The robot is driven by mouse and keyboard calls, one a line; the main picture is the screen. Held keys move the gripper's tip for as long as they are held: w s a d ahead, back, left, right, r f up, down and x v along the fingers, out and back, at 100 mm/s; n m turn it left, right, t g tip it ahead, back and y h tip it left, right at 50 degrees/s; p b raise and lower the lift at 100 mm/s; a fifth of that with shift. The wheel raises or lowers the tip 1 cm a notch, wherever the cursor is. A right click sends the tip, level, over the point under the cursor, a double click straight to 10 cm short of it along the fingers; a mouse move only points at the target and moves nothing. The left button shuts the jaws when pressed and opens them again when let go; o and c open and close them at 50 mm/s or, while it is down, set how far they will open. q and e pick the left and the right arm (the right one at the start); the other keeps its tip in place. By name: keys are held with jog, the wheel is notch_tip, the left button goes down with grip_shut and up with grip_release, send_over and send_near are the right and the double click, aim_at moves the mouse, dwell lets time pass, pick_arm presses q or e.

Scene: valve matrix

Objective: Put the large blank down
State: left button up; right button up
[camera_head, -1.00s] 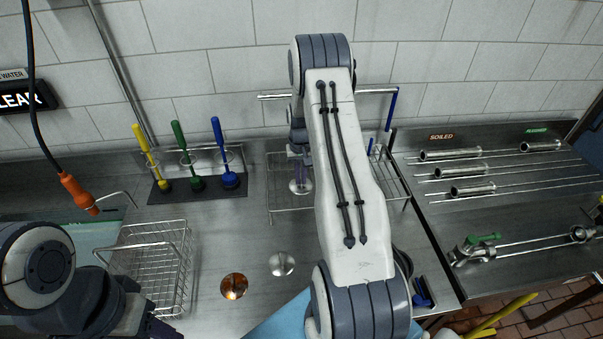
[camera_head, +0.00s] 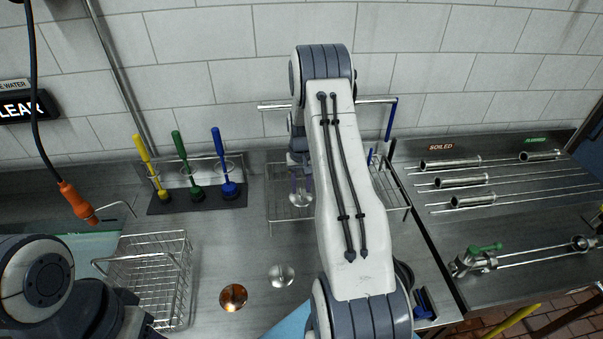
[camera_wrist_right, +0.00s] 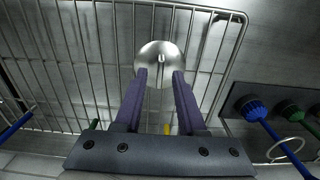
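The large blank, a round shiny steel disc with a thin upright tab (camera_wrist_right: 160,62), lies on the wire rack (camera_wrist_right: 100,70). In the head view the blank (camera_head: 300,199) shows on the rack beside my right arm. My right gripper (camera_wrist_right: 160,76) has its two purple fingers apart, one on each side of the tab, with a visible gap on both sides. In the head view this gripper (camera_head: 301,180) is small and partly hidden by my own arm. My left arm shows at the lower left, but its fingertips are outside the frame.
A silver disc (camera_head: 282,275) and a copper disc (camera_head: 233,297) lie on the steel counter. A wire basket (camera_head: 150,265) stands at left. Yellow, green and blue brushes (camera_head: 229,185) stand behind. A drain board with several pipes (camera_head: 451,163) is at right.

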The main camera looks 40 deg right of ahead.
aim_at(301, 192)
notch_tip(301, 192, up, 10)
jog(key=b, duration=0.4)
jog(key=s+a+r+n, duration=0.2)
jog(key=a, duration=0.8)
jog(key=s+a+r+n, duration=0.3)
jog(key=a, duration=0.6)
jog(key=s+a+r+n, duration=0.2)
jog(key=a, duration=0.8)
jog(key=s+a+n, duration=0.3)
jog(key=s+a, duration=0.1)
jog(key=s, duration=0.6)
jog(key=s+a+n+y, duration=0.1)
jog(key=s+a+n, duration=0.2)
jog(key=s, duration=0.8)
jog(key=shift+a+f+n, duration=0.4)
jog(key=shift+a+f, duration=0.05)
jog(key=shift+a, duration=0.5)
